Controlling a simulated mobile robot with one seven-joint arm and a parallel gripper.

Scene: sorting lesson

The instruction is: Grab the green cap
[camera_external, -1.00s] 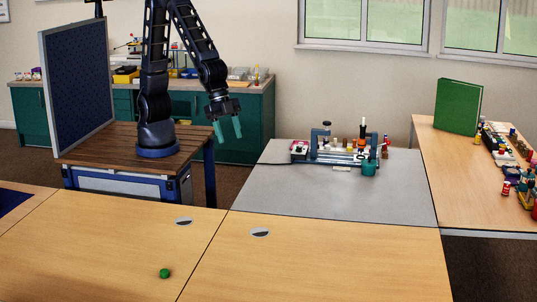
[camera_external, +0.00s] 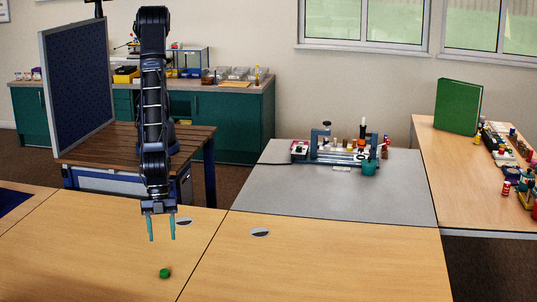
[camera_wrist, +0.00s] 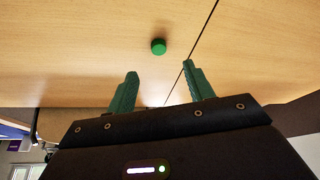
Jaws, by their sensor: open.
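The green cap (camera_external: 165,273) is small and round and lies on the light wooden table near the front edge of the external view. In the wrist view the cap (camera_wrist: 158,46) lies beyond my fingertips, about midway between them, beside the dark seam of the tabletops. My gripper (camera_external: 161,239) is open and empty, its two teal fingers pointing down above the table, behind the cap and apart from it. The fingers also show in the wrist view (camera_wrist: 162,74). Nothing hides the cap.
The wooden tabletop (camera_external: 90,250) around the cap is clear. A dark oval grommet (camera_external: 260,232) is set in the right tabletop. A grey mat (camera_external: 330,195) holds a blue apparatus (camera_external: 335,152) and a teal pot (camera_external: 369,167). A green book (camera_external: 458,106) stands on the right table.

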